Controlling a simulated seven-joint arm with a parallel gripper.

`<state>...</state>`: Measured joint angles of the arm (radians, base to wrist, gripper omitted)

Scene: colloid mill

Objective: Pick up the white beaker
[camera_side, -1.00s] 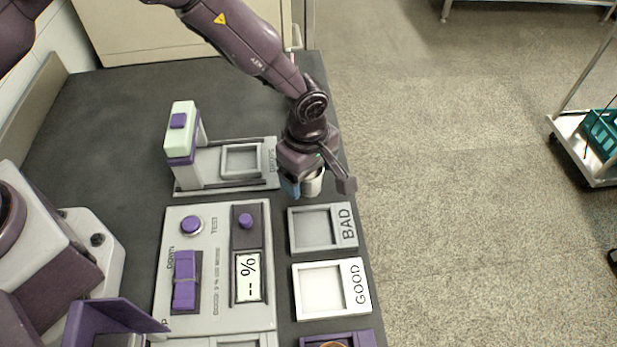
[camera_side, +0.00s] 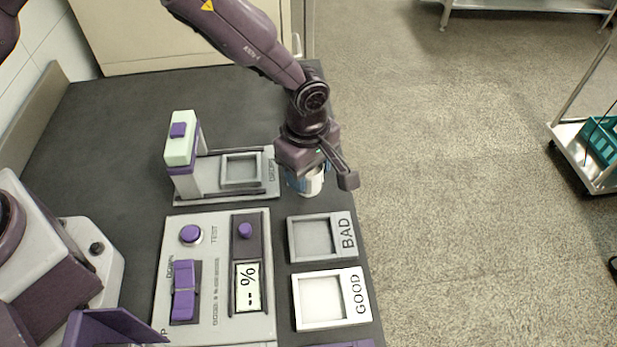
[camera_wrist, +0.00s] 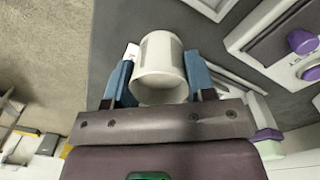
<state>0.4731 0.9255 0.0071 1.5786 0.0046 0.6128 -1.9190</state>
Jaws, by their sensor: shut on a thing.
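The white beaker (camera_wrist: 160,68) sits between the blue fingers of my gripper (camera_wrist: 158,78) in the wrist view, with a finger against each side. In the side view the beaker (camera_side: 312,183) shows under my gripper (camera_side: 306,182), partly hidden by it. It is near the right edge of the dark table, above the BAD tray in the picture. My gripper is shut on the beaker. I cannot tell whether the beaker's base touches the table.
The grey BAD tray (camera_side: 294,239) and white GOOD tray (camera_side: 298,300) lie below the gripper in the picture. A dispenser stand (camera_side: 183,150) with a square tray is to the left. A control panel (camera_side: 208,285) with purple buttons lies lower left.

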